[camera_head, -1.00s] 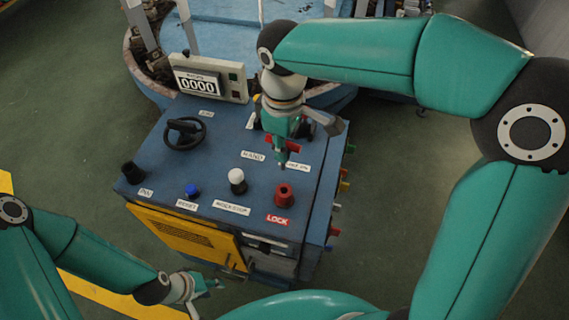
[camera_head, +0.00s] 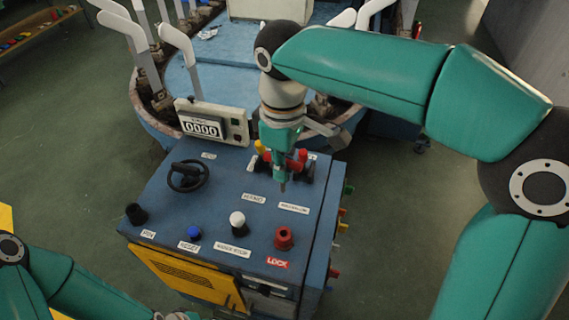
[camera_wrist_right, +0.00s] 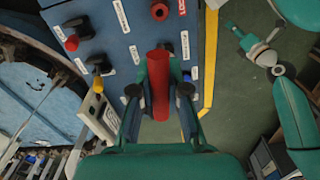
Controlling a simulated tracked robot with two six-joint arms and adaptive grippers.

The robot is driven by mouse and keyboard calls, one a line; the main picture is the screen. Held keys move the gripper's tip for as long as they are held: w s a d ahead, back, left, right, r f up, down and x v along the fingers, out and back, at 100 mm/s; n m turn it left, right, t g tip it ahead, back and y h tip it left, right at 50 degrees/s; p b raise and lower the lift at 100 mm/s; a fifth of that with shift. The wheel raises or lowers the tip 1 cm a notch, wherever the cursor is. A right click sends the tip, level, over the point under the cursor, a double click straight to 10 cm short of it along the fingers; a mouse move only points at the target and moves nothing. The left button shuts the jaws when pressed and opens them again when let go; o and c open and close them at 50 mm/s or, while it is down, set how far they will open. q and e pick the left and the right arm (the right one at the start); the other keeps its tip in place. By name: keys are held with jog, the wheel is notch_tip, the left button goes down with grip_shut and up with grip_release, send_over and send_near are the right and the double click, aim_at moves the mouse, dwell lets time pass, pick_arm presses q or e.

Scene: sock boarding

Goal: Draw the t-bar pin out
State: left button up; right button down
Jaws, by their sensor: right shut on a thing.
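The T-bar pin's red crossbar (camera_wrist_right: 158,85) lies between the two dark finger pads of my right gripper (camera_wrist_right: 159,92) in the right wrist view. In the head view this gripper (camera_head: 285,160) hangs over the blue console, shut on the pin, with a grey tip pointing down below it. The red round collar (camera_head: 283,238) beside the red LOCK label stands on the console's near right corner, clear of the gripper. It also shows in the wrist view (camera_wrist_right: 160,11). My left gripper (camera_head: 178,316) is cut off at the bottom edge of the head view; its jaws are unclear.
The blue console (camera_head: 225,210) carries a black handwheel (camera_head: 187,176), a counter display (camera_head: 212,121), a white knob (camera_head: 237,219), a blue button (camera_head: 194,233) and a black knob (camera_head: 136,214). A yellow-knobbed lever (camera_head: 260,147) stands behind the right gripper. Open floor lies to the right.

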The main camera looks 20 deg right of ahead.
jog(key=shift+r+p, duration=1.7)
jog(key=shift+r, duration=0.3)
